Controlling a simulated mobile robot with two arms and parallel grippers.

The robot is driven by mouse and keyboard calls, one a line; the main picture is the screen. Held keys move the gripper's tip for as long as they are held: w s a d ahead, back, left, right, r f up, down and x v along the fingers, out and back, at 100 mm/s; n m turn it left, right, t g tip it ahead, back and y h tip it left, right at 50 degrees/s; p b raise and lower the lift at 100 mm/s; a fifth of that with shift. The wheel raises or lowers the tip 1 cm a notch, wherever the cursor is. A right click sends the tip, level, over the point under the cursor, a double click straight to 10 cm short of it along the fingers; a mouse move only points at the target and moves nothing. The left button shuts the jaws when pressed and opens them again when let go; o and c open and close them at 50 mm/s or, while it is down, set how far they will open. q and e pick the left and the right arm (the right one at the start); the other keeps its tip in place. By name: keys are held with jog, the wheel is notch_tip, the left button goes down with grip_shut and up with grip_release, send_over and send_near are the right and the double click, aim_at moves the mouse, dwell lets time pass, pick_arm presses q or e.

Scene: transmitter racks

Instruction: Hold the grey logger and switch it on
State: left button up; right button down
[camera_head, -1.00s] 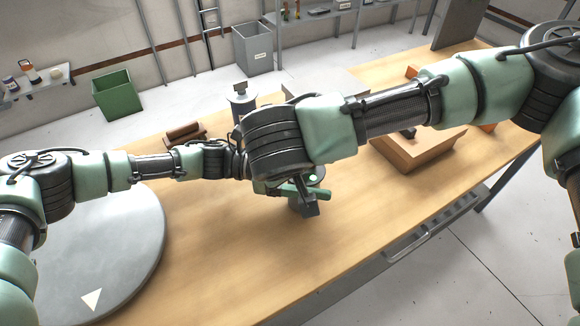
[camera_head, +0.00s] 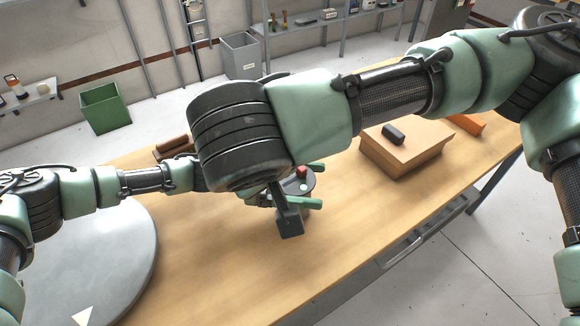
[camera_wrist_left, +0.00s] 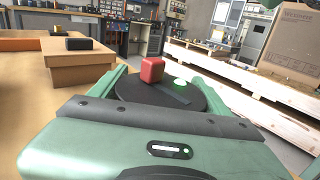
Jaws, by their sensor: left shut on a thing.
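The grey logger (camera_head: 293,187) is a round body with a dark top, a red block (camera_head: 302,172) and a green spot on it. In the left wrist view the logger's dark disc (camera_wrist_left: 133,88) carries the red block (camera_wrist_left: 152,70), a glowing green spot (camera_wrist_left: 180,83) and a dark bar. My left gripper (camera_head: 317,185) is shut on the logger, with one green finger on each side, over the wooden table. The logger's underside is hidden.
A tan box (camera_head: 405,155) with a small black object (camera_head: 393,134) on top stands to the right on the table (camera_head: 235,265). An orange object (camera_head: 467,123) is behind it. A grey round plate (camera_head: 100,250) lies at the left. The table's front middle is clear.

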dwell(0.4)
pick_arm(q)
jog(key=o, duration=1.8)
jog(key=shift+c, duration=0.2)
